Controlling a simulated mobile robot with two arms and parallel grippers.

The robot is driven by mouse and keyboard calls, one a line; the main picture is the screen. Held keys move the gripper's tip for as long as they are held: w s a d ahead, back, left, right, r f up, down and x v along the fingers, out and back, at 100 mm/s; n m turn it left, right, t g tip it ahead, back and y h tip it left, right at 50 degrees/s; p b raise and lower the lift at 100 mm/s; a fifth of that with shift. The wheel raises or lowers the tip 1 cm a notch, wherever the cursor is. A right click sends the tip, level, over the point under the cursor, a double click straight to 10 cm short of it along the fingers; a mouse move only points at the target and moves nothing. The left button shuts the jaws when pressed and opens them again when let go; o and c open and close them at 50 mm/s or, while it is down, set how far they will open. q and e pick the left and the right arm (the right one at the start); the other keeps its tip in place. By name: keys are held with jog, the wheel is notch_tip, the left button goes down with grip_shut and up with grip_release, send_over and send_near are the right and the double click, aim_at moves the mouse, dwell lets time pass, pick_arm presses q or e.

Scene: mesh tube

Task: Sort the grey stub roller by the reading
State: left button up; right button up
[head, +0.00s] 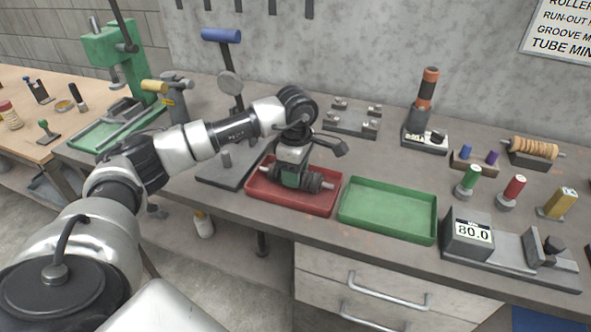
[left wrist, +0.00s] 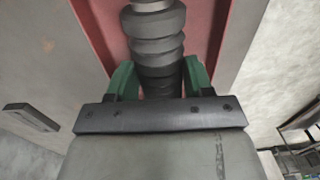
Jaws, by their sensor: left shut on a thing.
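The grey stub roller (head: 314,181) is dark and ribbed and lies in the red tray (head: 262,202). My left gripper (head: 292,180) is over the red tray, pointing down, with its green fingers around the roller. In the left wrist view the green fingers (left wrist: 160,80) are shut on either side of the roller (left wrist: 156,46), with the red tray (left wrist: 221,22) below it. Whether the roller touches the tray floor is hard to tell. The green tray (head: 390,210) beside it is empty. The gauge display (head: 472,232) reads 80.0. My right gripper is not in view.
A measuring base (head: 500,255) stands at the right front. A spindle with tan rings (head: 535,148) is at the back right. A green press (head: 110,55) stands at the left. A sign hangs on the wall.

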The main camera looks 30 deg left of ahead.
pick_arm(q)
jog(key=shift+f, duration=0.35)
jog(key=o, duration=1.2)
jog(key=shift+r, duration=0.1)
notch_tip(320, 180, up, 10)
jog(key=shift+w+r+b, duration=0.1)
jog(key=shift+r+b, duration=0.05)
jog(key=shift+b, duration=0.5)
notch_tip(320, 180, up, 7)
jog(key=p, duration=0.5)
jog(key=shift+r+p, duration=0.2)
jog(key=shift+p, duration=0.1)
